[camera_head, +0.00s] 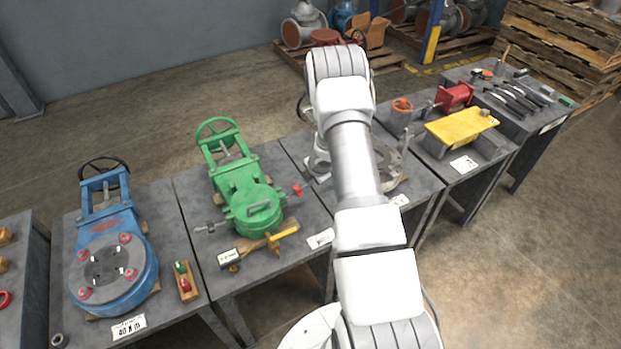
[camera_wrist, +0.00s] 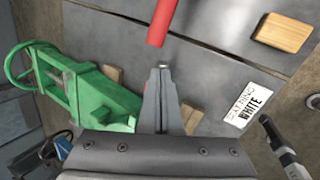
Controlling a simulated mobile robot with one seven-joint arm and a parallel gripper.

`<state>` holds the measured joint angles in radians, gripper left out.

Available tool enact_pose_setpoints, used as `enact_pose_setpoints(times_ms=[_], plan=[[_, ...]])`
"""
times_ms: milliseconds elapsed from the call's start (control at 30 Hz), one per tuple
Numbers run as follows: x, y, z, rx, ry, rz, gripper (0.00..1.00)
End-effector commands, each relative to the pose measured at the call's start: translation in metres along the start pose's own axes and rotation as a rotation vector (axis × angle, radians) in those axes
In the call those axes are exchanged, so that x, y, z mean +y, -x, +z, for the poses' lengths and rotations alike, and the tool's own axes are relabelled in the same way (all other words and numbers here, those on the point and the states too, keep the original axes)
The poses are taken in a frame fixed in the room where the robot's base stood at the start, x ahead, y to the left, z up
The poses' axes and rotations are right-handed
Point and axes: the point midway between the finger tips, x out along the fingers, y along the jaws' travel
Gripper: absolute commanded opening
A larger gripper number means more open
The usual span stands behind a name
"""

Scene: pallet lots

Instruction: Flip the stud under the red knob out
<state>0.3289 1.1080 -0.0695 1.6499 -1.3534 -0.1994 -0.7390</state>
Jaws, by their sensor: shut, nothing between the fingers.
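In the wrist view, my gripper (camera_wrist: 163,68) is shut and empty, its fingertips together over the grey table. A red rod-like part (camera_wrist: 161,24) enters from the top edge, and its lower end is close to the fingertips; I cannot tell if they touch. In the head view my arm hides the gripper. A small red knob (camera_head: 297,190) sticks out from the right side of the green valve (camera_head: 238,183). Several red knobs, one of them here (camera_head: 125,239), sit on the blue valve's flange (camera_head: 110,266). I cannot make out which stud is meant.
My arm covers much of the white valve (camera_head: 390,165) on the middle table. The wrist view shows a wooden block (camera_wrist: 283,32) and a label reading WHITE (camera_wrist: 247,103).

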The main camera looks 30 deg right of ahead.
Motion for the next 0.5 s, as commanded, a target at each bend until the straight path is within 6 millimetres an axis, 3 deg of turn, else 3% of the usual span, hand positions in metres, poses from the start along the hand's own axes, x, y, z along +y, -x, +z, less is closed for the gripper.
enact_pose_setpoints(times_ms=[500], plan=[[-0.0069,-0.0113,0.0071,-0.001,0.000,0.000,0.00]])
